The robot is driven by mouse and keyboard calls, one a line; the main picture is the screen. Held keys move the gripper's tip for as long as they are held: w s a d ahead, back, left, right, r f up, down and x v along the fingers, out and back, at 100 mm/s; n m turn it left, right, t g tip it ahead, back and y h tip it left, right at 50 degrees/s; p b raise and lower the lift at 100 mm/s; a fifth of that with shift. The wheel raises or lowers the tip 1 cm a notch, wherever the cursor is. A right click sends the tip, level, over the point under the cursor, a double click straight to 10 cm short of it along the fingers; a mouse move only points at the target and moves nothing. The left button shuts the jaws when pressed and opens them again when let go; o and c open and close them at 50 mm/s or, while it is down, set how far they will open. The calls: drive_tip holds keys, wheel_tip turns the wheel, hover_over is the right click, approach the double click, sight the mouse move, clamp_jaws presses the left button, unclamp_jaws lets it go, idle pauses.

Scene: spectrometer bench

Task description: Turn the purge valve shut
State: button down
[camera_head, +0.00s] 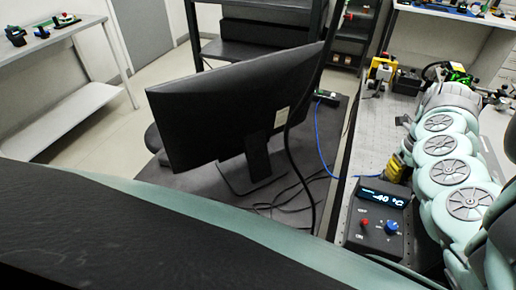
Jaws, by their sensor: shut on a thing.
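My arm reaches from the lower right to the far end of the bench. My gripper (438,71) shows small and dark there, just beyond the arm's last pale link. It is shut on what appears to be the purge valve, which is mostly hidden by the gripper and arm. A bright green part (458,68) shows right beside the gripper; I cannot tell whether it belongs to the valve. The valve's handle angle cannot be made out.
A yellow device (382,68) and a black box (407,81) stand left of the gripper. A control box (376,214) with red and blue knobs reads -40 °C at the near end. A black monitor (225,105) and loose cables (290,190) are to the left.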

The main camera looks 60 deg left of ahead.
idle(0.3)
drive_tip(key=c, duration=0.9)
unclamp_jaws()
drive_tip(key=shift+o, duration=0.2)
drive_tip(key=shift+r, duration=0.1)
drive_tip(key=shift+r, duration=3.65)
